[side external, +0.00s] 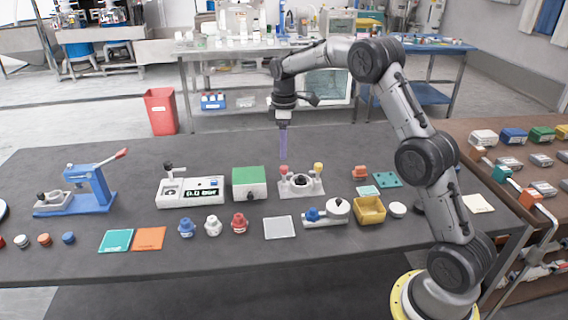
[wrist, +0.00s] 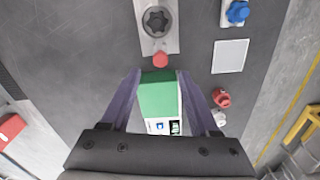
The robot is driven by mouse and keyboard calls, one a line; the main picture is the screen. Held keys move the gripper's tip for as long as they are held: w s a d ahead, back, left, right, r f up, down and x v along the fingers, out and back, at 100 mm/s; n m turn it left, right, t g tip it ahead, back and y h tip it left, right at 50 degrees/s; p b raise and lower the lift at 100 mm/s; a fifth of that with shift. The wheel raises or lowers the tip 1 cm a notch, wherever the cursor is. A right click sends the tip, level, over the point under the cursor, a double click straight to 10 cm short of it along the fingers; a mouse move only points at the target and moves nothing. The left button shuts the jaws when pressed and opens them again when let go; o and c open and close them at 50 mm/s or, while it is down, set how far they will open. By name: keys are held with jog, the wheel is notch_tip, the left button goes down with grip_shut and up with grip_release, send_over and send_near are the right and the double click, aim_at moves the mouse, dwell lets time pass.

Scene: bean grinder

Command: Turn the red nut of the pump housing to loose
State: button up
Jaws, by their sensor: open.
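The pump housing (side external: 301,188) is a grey plate with a dark round part in its middle, a red nut (side external: 283,169) at its left end and a yellow knob (side external: 318,167) at its right. In the wrist view, the housing (wrist: 143,42) is at the top, its far end cut off. The red nut (wrist: 160,59) lies just beyond the fingertips, roughly midway between them. My gripper (side external: 283,157) points straight down above the red nut, seemingly apart from it. Its two purple fingers are spread and empty in the wrist view (wrist: 159,73).
A green-topped box (side external: 249,182) stands close to the left of the housing. A valve fixture with a blue knob (side external: 312,214) and a pale square plate (side external: 279,228) lie in front. A yellow bin (side external: 369,211) is to the right. The table behind the housing is clear.

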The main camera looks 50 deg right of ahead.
aim_at(284, 167)
jog(key=shift+f, duration=3.15)
grip_shut()
